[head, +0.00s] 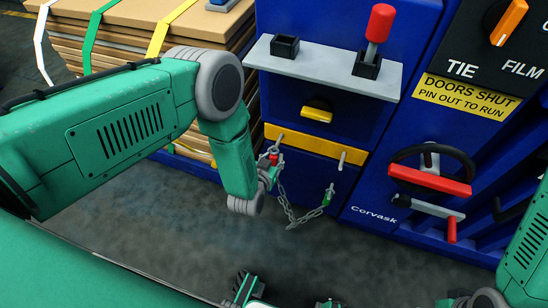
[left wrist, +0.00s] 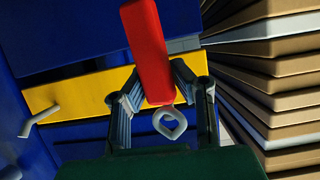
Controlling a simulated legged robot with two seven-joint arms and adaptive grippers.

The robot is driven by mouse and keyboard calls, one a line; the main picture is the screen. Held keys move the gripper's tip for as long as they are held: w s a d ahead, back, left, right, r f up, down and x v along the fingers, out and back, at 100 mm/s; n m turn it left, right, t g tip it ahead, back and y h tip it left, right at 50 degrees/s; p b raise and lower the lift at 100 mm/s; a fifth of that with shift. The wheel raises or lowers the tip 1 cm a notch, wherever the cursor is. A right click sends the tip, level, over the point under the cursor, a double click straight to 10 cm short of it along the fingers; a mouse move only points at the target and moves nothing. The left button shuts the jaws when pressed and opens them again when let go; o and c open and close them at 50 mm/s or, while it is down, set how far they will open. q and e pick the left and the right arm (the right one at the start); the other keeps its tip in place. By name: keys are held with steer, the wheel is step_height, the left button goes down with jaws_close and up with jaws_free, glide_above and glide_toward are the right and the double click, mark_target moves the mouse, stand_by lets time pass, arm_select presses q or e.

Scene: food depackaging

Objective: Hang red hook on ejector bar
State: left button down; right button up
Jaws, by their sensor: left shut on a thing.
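My left gripper (head: 270,167) is shut on the red hook (head: 274,159), in front of the blue machine. In the left wrist view the hook's red body (left wrist: 148,50) sits between the two fingers, with a grey ring (left wrist: 170,122) at its lower end. A chain (head: 288,208) sags from near my left gripper to a green hook (head: 326,198) at a lower grey peg. The yellow bar (head: 308,143) carries two grey pegs; the left one (head: 278,139) is just above my left gripper. Whether the hook touches it I cannot tell.
Above the bar are a yellow handle (head: 317,111) and a grey shelf (head: 328,73) with a red-handled pin (head: 379,28) in a black socket. Red-handled latches (head: 430,181) are at right. Stacked cardboard (head: 125,28) stands at left. The floor (head: 190,235) in front is clear.

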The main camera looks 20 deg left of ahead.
arm_select(q)
steer(key=shift+w, duration=0.1)
steer(key=shift+f+b+x, duration=0.25)
steer(key=shift+b+x, duration=0.85)
steer(key=shift+x, duration=0.05)
steer(key=shift+w, duration=0.15)
steer(key=shift+w+r+b, duration=0.1)
steer(key=shift+w+b, duration=0.5)
steer(key=shift+w, duration=0.35)
steer(key=shift+f, duration=0.25)
